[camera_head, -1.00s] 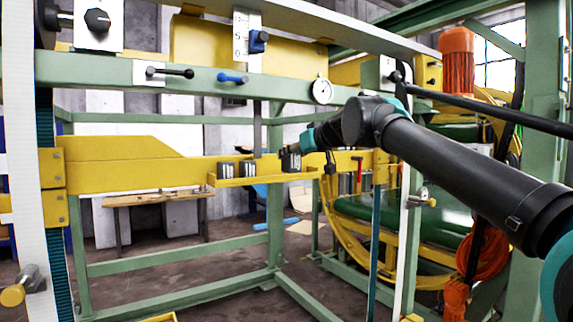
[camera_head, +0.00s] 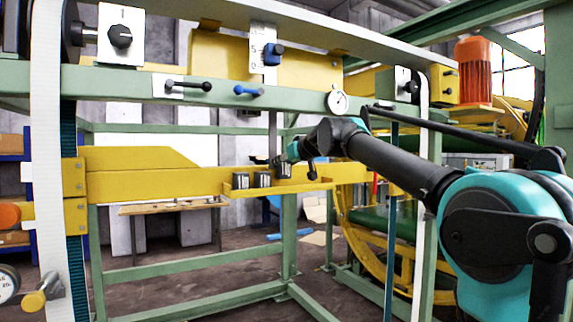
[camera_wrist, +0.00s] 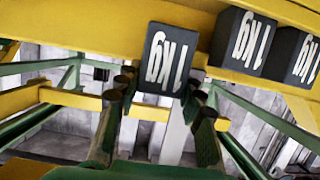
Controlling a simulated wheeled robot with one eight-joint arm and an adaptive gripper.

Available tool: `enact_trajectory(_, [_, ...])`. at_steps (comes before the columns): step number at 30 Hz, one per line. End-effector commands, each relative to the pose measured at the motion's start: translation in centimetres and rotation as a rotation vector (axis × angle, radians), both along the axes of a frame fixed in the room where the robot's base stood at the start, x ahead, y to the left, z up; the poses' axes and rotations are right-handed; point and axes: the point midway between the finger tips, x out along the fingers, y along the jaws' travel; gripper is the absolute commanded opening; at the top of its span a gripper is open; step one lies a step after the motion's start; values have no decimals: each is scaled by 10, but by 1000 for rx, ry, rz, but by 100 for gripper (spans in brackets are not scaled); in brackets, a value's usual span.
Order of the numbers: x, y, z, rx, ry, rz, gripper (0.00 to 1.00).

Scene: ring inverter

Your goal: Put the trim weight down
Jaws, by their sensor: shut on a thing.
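The trim weight (camera_wrist: 167,60) is a dark block with white "1kg" lettering, upside down in the wrist view. My gripper (camera_wrist: 163,90) is shut on it, with one dark finger on each side. In the head view my gripper (camera_head: 285,166) is at the right of the weight row, over the yellow tray (camera_head: 300,187) on the yellow beam. The held weight is small and partly hidden there. I cannot tell whether its underside touches the tray.
Two similar 1kg weights, a nearer one (camera_head: 262,179) and a farther-left one (camera_head: 241,181), stand on the tray left of my gripper. The tray's right end looks clear. A green upper rail (camera_head: 300,98) with a dial gauge (camera_head: 338,101) runs above my forearm.

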Motion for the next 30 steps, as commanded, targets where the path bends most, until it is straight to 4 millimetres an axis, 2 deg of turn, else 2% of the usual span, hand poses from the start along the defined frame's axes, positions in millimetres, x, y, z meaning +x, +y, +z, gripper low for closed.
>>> enact_trajectory(3, [7, 5, -2, 0, -1, -1, 0])
enact_trajectory(11, [6, 4, -33, 1, -2, -2, 0])
enact_trajectory(22, [6, 4, -37, 0, -1, -2, 0])
enact_trajectory(23, [6, 4, -38, -1, -1, -1, 40])
enact_trajectory(25, [6, 4, -37, -1, -1, -1, 47])
enact_trajectory(30, [6, 4, -37, -1, -1, -1, 47])
